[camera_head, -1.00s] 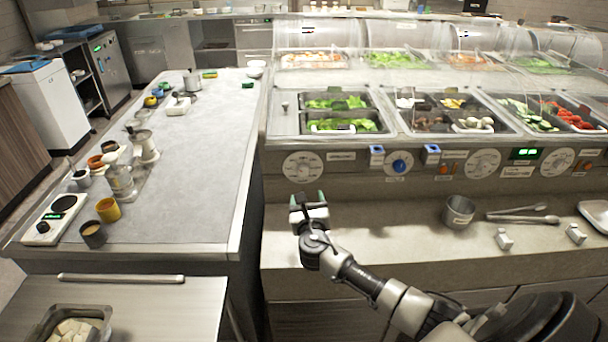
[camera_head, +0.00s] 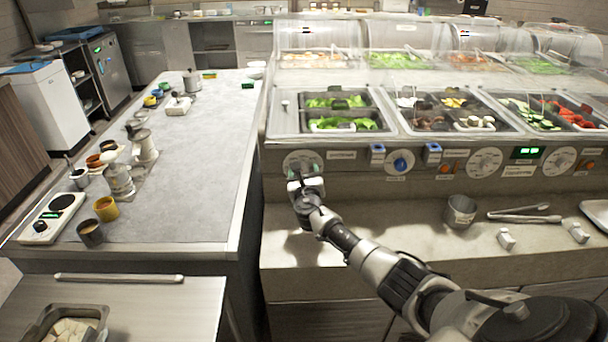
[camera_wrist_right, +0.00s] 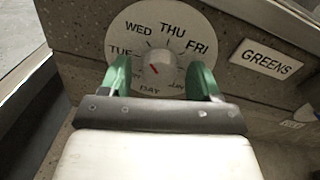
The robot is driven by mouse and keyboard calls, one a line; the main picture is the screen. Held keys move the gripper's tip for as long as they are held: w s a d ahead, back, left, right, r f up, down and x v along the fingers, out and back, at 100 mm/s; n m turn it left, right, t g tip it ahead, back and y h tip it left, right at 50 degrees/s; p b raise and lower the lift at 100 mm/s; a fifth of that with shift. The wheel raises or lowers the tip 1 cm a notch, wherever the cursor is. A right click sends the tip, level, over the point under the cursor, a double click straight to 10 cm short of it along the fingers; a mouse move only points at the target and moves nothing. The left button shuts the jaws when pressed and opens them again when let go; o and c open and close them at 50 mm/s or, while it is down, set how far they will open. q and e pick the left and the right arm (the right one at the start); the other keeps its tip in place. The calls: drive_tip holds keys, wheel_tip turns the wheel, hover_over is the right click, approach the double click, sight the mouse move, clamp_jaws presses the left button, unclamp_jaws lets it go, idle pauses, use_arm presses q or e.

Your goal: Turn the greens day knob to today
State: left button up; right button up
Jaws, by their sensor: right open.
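The greens day knob (camera_wrist_right: 156,68) is a small grey knob in the middle of a white day dial (camera_wrist_right: 123,35) on the counter's front panel. WED, THU, FRI and TUE can be read; the lower labels are partly covered. The knob's red mark points up and left, near TUE and WED. A GREENS plate (camera_wrist_right: 267,59) is right of the dial. My right gripper (camera_wrist_right: 160,82) is open, its green fingers on either side of the knob; contact cannot be told. In the head view the gripper (camera_head: 303,170) covers part of the dial (camera_head: 303,157). My left gripper is not in view.
Salad pans (camera_head: 340,122) sit above the panel under clear guards. A blue knob (camera_head: 400,164) and other dials (camera_head: 484,162) are to the right. A metal pot (camera_head: 460,211) and tongs (camera_head: 524,217) lie on the ledge. The ledge below the dial is clear.

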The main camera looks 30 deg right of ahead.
drive_tip(key=c, duration=0.9)
drive_tip(key=m+b, duration=0.3)
drive_tip(key=m, duration=0.1)
drive_tip(key=shift+f+b, duration=0.25)
drive_tip(key=shift+b, duration=0.05)
drive_tip(key=m+b, duration=0.3)
drive_tip(key=m, duration=0.1)
drive_tip(key=shift+m+h+b, duration=0.3)
drive_tip(key=shift+m, duration=0.1)
drive_tip(key=m+b, duration=0.4)
drive_tip(key=m, duration=0.1)
drive_tip(key=shift+a+m, duration=0.1)
drive_tip(key=shift+m, duration=0.2)
drive_tip(key=shift+r+m+h+b, duration=0.15)
drive_tip(key=shift+m+h+b, duration=0.15)
drive_tip(key=shift+m+b, duration=1.3)
drive_tip(key=shift+m+p, duration=0.35)
drive_tip(key=shift+m, duration=0.15)
